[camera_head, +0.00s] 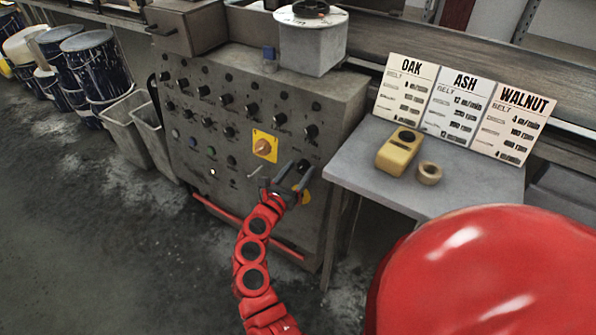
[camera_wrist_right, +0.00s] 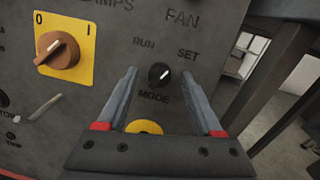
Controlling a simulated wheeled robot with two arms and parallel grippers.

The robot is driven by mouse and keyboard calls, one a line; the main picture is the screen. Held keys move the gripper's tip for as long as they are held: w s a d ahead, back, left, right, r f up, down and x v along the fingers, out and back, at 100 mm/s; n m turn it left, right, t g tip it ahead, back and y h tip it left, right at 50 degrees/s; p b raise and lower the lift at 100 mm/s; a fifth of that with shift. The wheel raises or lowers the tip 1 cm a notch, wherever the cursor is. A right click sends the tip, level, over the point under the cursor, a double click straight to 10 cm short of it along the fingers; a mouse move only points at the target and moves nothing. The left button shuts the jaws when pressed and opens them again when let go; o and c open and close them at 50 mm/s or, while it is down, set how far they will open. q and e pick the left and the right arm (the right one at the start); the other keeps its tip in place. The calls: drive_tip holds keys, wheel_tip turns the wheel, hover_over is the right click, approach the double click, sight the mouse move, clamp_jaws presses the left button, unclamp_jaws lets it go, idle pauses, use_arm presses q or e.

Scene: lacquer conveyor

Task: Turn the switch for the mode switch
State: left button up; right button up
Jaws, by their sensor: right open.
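The mode switch (camera_wrist_right: 159,75) is a small black knob with a white pointer line on the grey control panel (camera_head: 185,120). RUN is printed at its upper left, SET at its upper right and MODE below it. Its pointer leans to the upper right, towards SET. My right gripper (camera_wrist_right: 170,95) is open, with one finger on each side of the knob in the right wrist view. I cannot tell whether the fingertips touch the panel. In the head view my right gripper (camera_head: 290,180) is at the panel's lower right. My left gripper is not in view.
A brown rotary switch (camera_wrist_right: 60,51) on a yellow plate sits left of the mode switch. A yellow round piece (camera_wrist_right: 145,127) shows below it. A grey side table (camera_head: 395,182) with a yellow device (camera_head: 397,154), a tape roll (camera_head: 429,173) and an OAK card (camera_head: 404,88) stands right.

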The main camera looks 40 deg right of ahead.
clamp_jaws()
drive_tip(key=n+p, duration=0.3)
drive_tip(key=shift+s+d+r+y, duration=0.1)
drive_tip(key=shift+r+y, duration=0.1)
drive_tip(key=shift+y, duration=0.1)
drive_tip(key=n+y+p, duration=0.1)
drive_tip(key=n+p, duration=0.6)
drive_tip(key=shift+r+n+t+p, duration=0.15)
drive_tip(key=shift+n+t+p, duration=0.15)
drive_tip(key=shift+t+p, duration=0.1)
drive_tip(key=shift+n+y+p, duration=0.5)
drive_tip(key=shift+n+p, duration=0.8)
drive_tip(key=shift+f, duration=0.2)
